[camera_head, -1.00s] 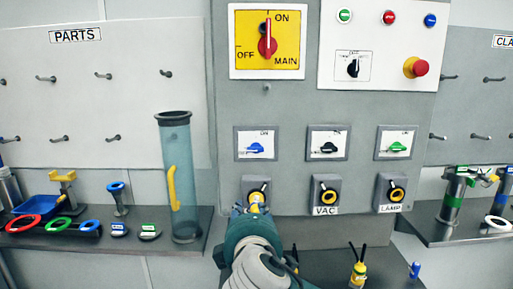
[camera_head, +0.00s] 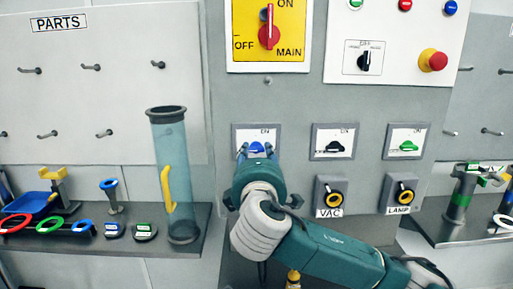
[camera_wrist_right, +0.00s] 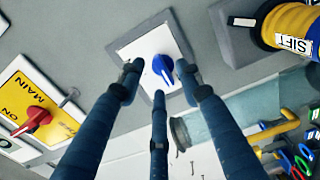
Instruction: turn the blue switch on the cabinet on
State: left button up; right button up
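The blue switch (camera_head: 257,147) sits on a white, grey-framed plate on the cabinet front, below the yellow main switch panel. My right gripper (camera_head: 257,153) is in front of it, with blue fingertips on either side, and partly hides it. In the right wrist view the blue switch (camera_wrist_right: 163,64) is a round knob with a white mark. The three dark fingers of my right gripper (camera_wrist_right: 159,70) are spread around it, with gaps visible, so the gripper looks open; contact is not clear. My left gripper is not in view.
Black (camera_head: 334,146) and green (camera_head: 408,146) switches are to the right. The red main handle (camera_head: 269,36) is above. A clear tube (camera_head: 174,190) stands on the left shelf.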

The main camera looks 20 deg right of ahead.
jog(key=shift+w+d, duration=0.15)
jog(key=shift+w, duration=0.65)
jog(key=shift+w+d, duration=0.1)
jog(key=c, duration=0.8)
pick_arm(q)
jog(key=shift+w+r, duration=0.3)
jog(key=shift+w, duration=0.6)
pick_arm(e)
grip_shut()
